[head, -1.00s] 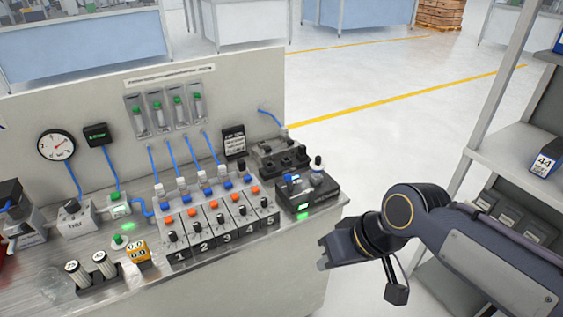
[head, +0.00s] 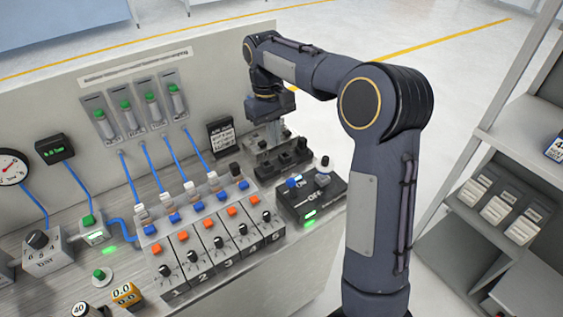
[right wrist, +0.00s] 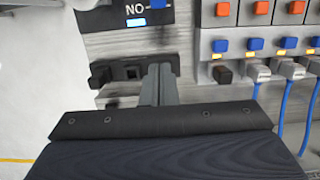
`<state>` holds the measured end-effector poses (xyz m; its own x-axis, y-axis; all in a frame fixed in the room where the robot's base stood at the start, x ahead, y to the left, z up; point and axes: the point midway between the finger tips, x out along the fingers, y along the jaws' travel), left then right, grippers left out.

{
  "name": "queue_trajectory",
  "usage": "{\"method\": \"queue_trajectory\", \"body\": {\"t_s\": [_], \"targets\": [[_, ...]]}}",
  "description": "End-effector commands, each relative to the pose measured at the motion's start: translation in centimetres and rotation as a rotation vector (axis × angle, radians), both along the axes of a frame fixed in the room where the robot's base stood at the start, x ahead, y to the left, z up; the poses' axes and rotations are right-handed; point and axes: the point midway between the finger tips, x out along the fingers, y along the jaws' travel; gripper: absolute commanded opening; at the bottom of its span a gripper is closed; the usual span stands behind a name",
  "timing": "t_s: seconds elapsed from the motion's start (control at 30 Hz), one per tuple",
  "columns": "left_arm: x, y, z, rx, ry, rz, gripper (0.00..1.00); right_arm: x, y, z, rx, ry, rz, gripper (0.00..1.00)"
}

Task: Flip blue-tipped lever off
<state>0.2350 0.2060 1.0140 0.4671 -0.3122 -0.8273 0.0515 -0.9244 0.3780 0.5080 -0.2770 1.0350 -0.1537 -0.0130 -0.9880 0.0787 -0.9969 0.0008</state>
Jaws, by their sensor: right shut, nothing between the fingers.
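The blue-tipped lever (head: 294,181) is on top of a black box (head: 318,206) with a lit green display, at the bench's right end in the head view. In the right wrist view its blue tip (right wrist: 158,4) shows at the top edge, beside a label on the box and a lit blue-white display (right wrist: 136,22). My right gripper (head: 272,138) points down behind the box, over a dark connector block (head: 282,158). Its fingers (right wrist: 158,84) are shut and empty, apart from the lever. The lever's exact tilt is hard to tell. My left gripper is not in view.
Numbered modules (head: 215,245) with orange and blue buttons and black toggles stand left of the box. Blue hoses rise behind them to the back panel (head: 215,70). A small dark sign (head: 221,133) stands near my gripper. Grey shelving (head: 490,220) is at right.

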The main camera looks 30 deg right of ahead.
Motion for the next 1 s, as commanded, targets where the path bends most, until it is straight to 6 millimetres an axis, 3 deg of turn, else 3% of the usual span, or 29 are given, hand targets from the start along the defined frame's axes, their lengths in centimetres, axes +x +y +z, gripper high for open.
{"method": "queue_trajectory", "body": {"t_s": [0.37, 0.57, 0.9, 1.0], "targets": [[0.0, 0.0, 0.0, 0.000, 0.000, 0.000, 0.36, -0.1, 0.0, -0.4, 0.001, 0.000, 0.000, 0.00], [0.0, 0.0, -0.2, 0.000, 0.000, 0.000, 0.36, -0.6, -0.1, -3.2, 0.001, 0.003, -0.001, 0.00], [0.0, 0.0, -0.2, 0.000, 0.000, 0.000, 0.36, -1.7, -0.1, -10.3, 0.002, 0.004, 0.000, 0.00], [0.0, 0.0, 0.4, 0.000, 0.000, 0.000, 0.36, -3.2, -0.3, -8.8, 0.002, -0.003, -0.001, 0.00]]}}
